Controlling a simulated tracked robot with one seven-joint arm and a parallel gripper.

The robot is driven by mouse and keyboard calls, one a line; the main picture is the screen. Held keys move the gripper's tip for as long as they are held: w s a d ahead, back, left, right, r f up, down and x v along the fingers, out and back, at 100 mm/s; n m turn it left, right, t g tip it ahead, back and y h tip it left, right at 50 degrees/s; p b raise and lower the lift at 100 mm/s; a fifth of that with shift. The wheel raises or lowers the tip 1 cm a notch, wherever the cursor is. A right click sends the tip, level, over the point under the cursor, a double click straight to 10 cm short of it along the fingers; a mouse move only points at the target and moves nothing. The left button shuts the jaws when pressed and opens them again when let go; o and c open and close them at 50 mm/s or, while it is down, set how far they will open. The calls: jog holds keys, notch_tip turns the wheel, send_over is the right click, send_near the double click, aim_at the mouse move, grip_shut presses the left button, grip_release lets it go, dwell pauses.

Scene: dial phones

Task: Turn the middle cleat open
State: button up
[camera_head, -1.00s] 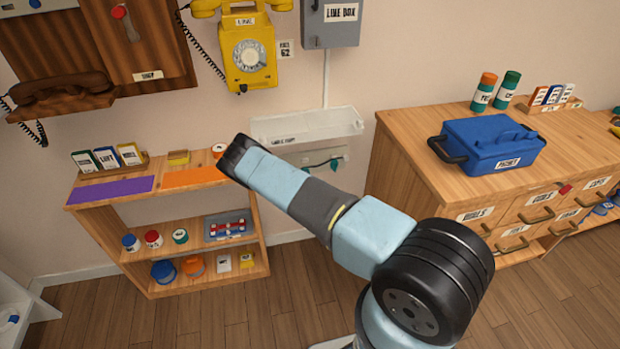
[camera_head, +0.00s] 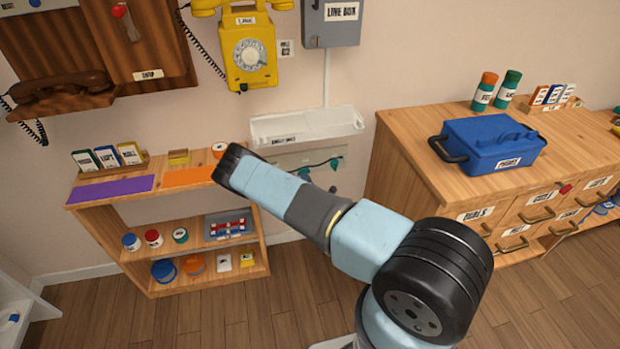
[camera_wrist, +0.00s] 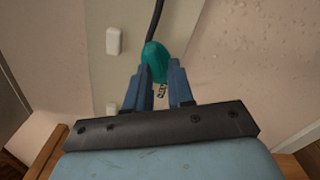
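In the wrist view, a teal cleat (camera_wrist: 155,58) with a dark cord running up from it sits on a pale panel (camera_wrist: 125,70). My gripper (camera_wrist: 158,70) has its two blue fingers on either side of this cleat, and the cleat fills the gap at the fingertips. In the head view, teal cleats show on the panel under the white tray, one at the right (camera_head: 335,163) and one further left (camera_head: 303,174). My arm hides the rest of the panel and my gripper there, so I cannot tell which cleat is held.
The white tray (camera_head: 305,126) juts out above the cleats. A small wooden shelf (camera_head: 130,225) with jars stands to the left. A wooden cabinet (camera_head: 440,185) with a blue toolbox (camera_head: 490,143) stands to the right. A yellow phone (camera_head: 247,55) hangs above.

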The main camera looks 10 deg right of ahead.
jog(key=shift+o, duration=1.4)
jog(key=shift+r, duration=0.1)
jog(key=shift+w+d, duration=0.1)
jog(key=s, duration=1.4)
